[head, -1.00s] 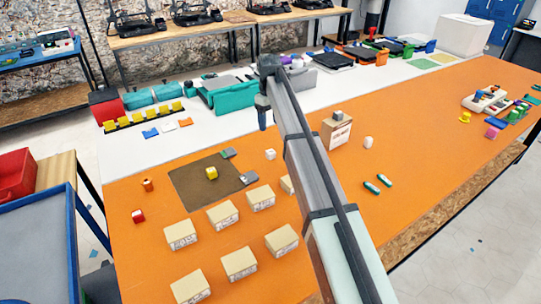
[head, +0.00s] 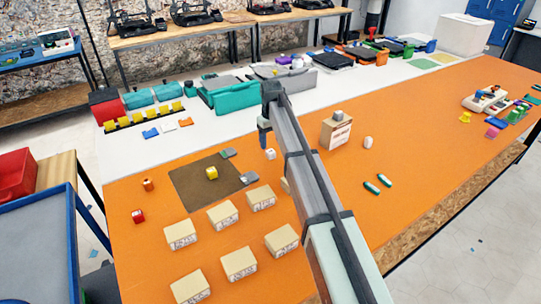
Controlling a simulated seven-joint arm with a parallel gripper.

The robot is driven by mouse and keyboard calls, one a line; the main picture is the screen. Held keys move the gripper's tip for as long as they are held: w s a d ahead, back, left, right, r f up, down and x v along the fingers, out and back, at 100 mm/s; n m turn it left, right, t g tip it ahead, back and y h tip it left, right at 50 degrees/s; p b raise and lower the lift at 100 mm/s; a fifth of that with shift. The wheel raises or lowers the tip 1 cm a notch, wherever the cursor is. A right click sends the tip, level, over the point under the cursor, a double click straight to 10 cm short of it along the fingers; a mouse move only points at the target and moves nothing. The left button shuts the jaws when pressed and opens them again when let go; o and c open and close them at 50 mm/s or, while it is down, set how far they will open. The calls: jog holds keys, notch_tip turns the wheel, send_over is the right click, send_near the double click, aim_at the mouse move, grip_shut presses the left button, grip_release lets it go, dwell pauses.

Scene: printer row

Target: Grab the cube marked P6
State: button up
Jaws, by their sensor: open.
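Several beige block-like cubes with printed labels stand in two rows on the orange table (head: 420,150). The back row has a left cube (head: 180,236), a middle cube (head: 222,215) and a right cube (head: 261,198). The front row has a left cube (head: 190,288), a middle cube (head: 239,264) and a right cube (head: 281,240). Another beige cube (head: 285,186) is mostly hidden behind my arm. The labels are too small to read, so I cannot tell which is P6. My gripper (head: 264,141) is open, beyond the rows, and appears above a small white cube (head: 270,154).
A brown mat (head: 190,197) carries a yellow cube (head: 211,173), with grey pieces at its right edge. A red cube (head: 138,216) and orange piece (head: 147,185) lie left. A labelled box (head: 336,132) stands right of my arm.

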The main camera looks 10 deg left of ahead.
aim_at(271, 151)
jog(key=shift+w+a+f, duration=0.1)
jog(key=shift+f, duration=1.35)
jog(key=shift+w+a+f, duration=0.1)
jog(key=shift+f, duration=1.35)
jog(key=shift+c, duration=0.5)
jog(key=shift+s, duration=0.1)
jog(key=c, duration=1)
jog(key=shift+r, duration=0.1)
